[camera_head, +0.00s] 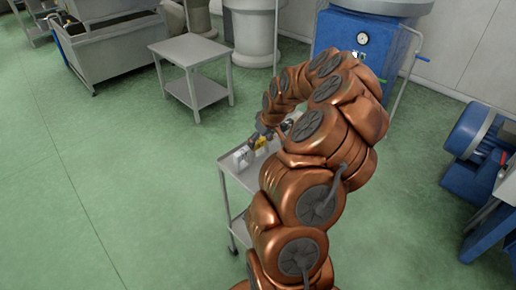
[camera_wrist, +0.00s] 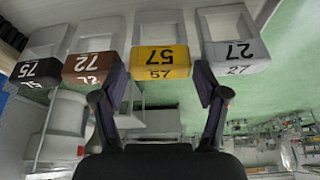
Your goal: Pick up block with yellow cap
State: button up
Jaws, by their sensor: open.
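The yellow-capped block (camera_wrist: 160,60), marked 57, is in the middle of the wrist view, and its yellow face also shows small on the cart in the head view (camera_head: 261,142). My gripper (camera_wrist: 161,82) is open. Its two dark fingers stand to the left and right of the yellow block in the wrist view, with nothing held between them. I cannot tell how far the fingertips reach along the block. In the head view my gripper (camera_head: 266,131) is small and partly hidden by my arm.
In the wrist view a grey block (camera_wrist: 238,55) marked 27 is right of the yellow one; a brown block (camera_wrist: 92,66) marked 72 and a black block (camera_wrist: 38,71) marked 75 are left. The cart (camera_head: 228,163) stands on open green floor, with another metal table (camera_head: 190,50) behind it.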

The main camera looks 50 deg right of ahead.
aim_at(259, 141)
jog(key=shift+p+x, duration=0.4)
jog(key=shift+x, duration=1.1)
jog(key=shift+c, duration=0.4)
jog(key=shift+r, duration=0.1)
jog(key=c, duration=0.9)
